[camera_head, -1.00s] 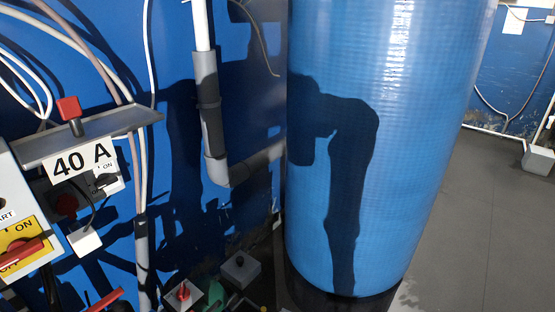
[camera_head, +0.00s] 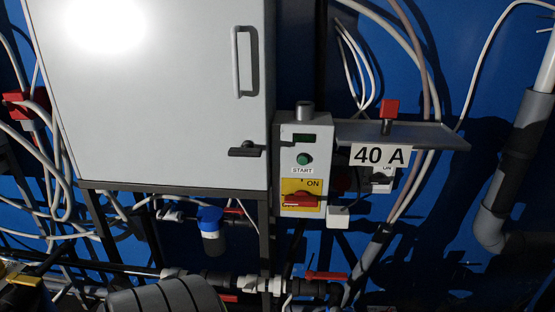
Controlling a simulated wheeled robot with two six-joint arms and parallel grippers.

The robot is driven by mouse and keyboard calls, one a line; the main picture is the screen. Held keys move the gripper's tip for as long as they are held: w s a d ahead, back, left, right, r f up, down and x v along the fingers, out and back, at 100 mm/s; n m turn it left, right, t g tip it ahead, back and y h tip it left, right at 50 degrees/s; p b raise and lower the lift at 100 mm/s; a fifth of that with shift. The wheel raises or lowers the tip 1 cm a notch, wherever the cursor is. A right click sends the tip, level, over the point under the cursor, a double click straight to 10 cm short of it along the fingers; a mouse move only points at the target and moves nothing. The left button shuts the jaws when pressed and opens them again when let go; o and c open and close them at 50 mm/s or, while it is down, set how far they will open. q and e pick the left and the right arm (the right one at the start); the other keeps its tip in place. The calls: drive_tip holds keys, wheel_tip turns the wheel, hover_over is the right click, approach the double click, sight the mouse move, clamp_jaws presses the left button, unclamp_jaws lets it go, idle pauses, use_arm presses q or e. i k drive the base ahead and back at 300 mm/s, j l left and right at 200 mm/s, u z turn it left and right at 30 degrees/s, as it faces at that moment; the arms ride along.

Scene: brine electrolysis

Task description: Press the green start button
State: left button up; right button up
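The green start button (camera_head: 304,159) is a small round button on the upper part of a grey control box (camera_head: 288,146), just above a white "START" label (camera_head: 302,170). A small dark display with green marks (camera_head: 304,138) sits above the button. Below the label is a yellow plate marked "ON" (camera_head: 314,184) with a red rotary switch (camera_head: 300,199). A grey cylindrical knob (camera_head: 305,107) stands on top of the box. Neither of my grippers shows in this view.
A large white cabinet (camera_head: 160,110) with a handle stands left of the control box. A metal shelf (camera_head: 440,137) with a "40 A" label and a red-topped item (camera_head: 389,108) juts out to the right. Pipes, cables and a blue-capped filter (camera_head: 210,218) fill the area below.

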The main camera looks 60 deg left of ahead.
sight(303, 161)
drive_tip(key=u, duration=0.45)
drive_tip(key=l+u, duration=0.15)
drive_tip(key=u, duration=0.75)
drive_tip(key=l+u, duration=0.1)
drive_tip(key=u, duration=0.35)
